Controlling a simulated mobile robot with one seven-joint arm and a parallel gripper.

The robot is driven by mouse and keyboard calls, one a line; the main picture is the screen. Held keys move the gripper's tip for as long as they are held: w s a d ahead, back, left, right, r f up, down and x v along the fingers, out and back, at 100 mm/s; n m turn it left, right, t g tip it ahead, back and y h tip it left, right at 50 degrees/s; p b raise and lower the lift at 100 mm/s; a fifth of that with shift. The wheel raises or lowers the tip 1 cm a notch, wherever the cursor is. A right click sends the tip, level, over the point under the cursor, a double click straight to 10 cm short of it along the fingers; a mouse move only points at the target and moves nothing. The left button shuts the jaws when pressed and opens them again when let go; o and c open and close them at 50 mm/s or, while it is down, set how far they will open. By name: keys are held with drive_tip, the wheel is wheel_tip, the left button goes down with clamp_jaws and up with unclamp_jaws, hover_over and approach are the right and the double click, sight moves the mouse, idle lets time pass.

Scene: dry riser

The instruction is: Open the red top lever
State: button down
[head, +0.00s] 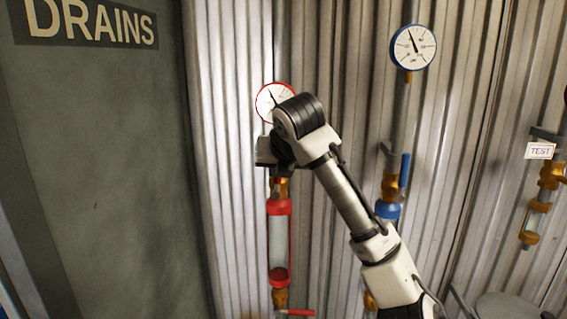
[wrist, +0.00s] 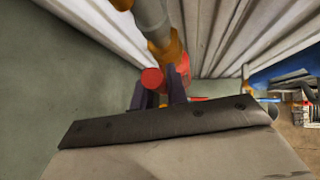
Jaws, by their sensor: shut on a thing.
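The red top lever (wrist: 152,78) shows its rounded red end between the dark fingers of my gripper (wrist: 161,91) in the wrist view. The gripper is shut on it, beside the brass fitting of the grey riser pipe. In the head view my arm's wrist covers the lever and the fingertips, just above the red-framed sight glass (head: 280,243). A brass valve body (head: 280,187) shows below my wrist. How far the lever is turned cannot be told.
A red-rimmed gauge (head: 270,98) is partly behind my arm. A lower red lever (head: 297,313) sticks out to the right. A blue lever (head: 404,171) and blue-rimmed gauge (head: 413,47) are on the riser to the right. A grey-green door (head: 100,160) is at left.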

drive_tip(key=shift+a+h, duration=0.2)
drive_tip(key=shift+h, duration=0.1)
idle(0.4)
drive_tip(key=c, duration=1.4)
unclamp_jaws()
drive_tip(key=b+v, duration=0.3)
drive_tip(key=v, duration=1.1)
drive_tip(key=shift+w, duration=0.1)
drive_tip(key=shift+f, duration=0.1)
